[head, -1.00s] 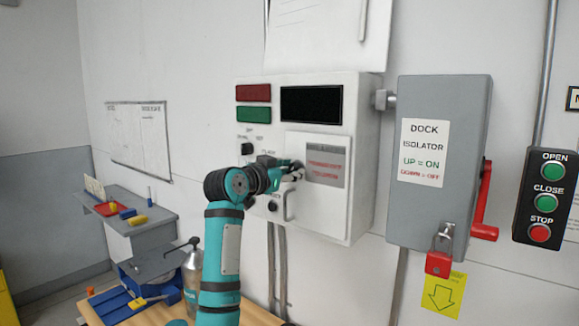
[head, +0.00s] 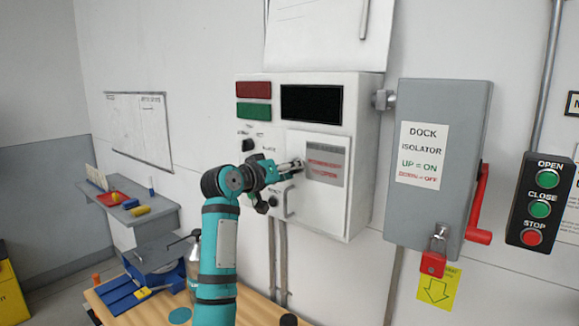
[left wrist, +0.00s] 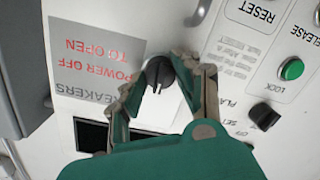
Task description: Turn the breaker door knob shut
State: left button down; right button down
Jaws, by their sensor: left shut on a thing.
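The breaker door (head: 312,200) is a white panel on the front of the white control box (head: 355,150), with a grey label in red and dark print. It lies about flush with the box front. The door knob (left wrist: 158,72) is small, round and black, beside the label (left wrist: 90,65) in the left wrist view. My right gripper is not in view.
The grey dock isolator (head: 436,215) with a red lever (head: 480,210) stands right of the box. A green button (left wrist: 291,69) and black selector (left wrist: 264,117) are nearby. A workbench (head: 250,308) is below.

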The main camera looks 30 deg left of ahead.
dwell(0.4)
pick_arm(q)
jog(key=c, duration=0.9)
grip_release()
jog(key=s, duration=0.8)
jog(key=s+a+r, duration=0.1)
jog(key=s, duration=0.3)
jog(key=shift+r, duration=0.1)
